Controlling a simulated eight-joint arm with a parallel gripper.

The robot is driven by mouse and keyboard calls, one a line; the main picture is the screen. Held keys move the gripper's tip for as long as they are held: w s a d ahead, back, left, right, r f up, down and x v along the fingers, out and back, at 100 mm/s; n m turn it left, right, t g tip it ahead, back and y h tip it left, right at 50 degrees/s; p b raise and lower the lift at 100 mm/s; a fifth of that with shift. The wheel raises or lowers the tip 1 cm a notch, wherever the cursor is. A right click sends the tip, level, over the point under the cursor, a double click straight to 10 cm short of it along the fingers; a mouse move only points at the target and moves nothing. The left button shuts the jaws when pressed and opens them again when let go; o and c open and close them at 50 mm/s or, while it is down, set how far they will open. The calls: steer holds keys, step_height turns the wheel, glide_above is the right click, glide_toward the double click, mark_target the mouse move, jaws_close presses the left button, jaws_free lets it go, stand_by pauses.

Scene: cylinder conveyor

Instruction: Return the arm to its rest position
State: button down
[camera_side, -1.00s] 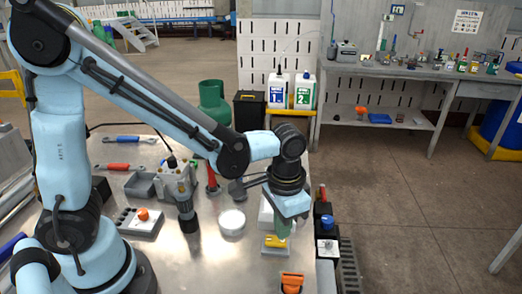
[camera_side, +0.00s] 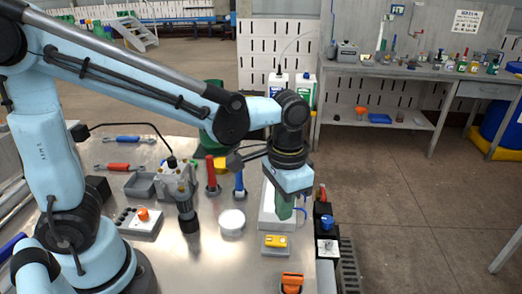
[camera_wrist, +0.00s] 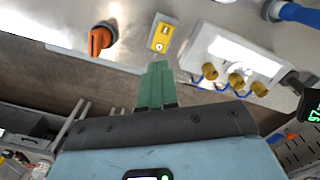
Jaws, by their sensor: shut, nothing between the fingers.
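My blue arm reaches over the metal table from the left. My gripper (camera_side: 284,209), with green fingers, points down in front of the white box at the table's right side. Its fingers are together and empty, above the small yellow-topped block (camera_side: 275,241). In the wrist view the closed green fingers (camera_wrist: 156,84) point toward that yellow block (camera_wrist: 161,37), with a visible gap between them.
An orange knob (camera_side: 292,282) sits at the front right. A white box with brass connectors and blue wires (camera_wrist: 238,60) is close beside the gripper. A white round puck (camera_side: 231,221), a grey fixture (camera_side: 177,185) and red and blue handled tools (camera_side: 239,181) stand left.

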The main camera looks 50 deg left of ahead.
steer(key=s+a+r+n+t, duration=0.1)
steer(key=a+r+t, duration=0.1)
steer(key=a, duration=0.3)
steer(key=s+a+r+n+t, duration=0.1)
steer(key=s+a+n+t, duration=0.1)
steer(key=a+t, duration=0.3)
steer(key=shift+a+r, duration=0.4)
steer(key=shift+a, duration=0.3)
step_height(320, 180, up, 3)
steer(key=n+g, duration=0.7)
steer(key=n, duration=0.2)
glide_above(271, 239)
steer(key=shift+r, duration=0.2)
steer(key=shift+f, duration=0.1)
step_height(271, 239, down, 14)
steer(key=shift+r, duration=0.1)
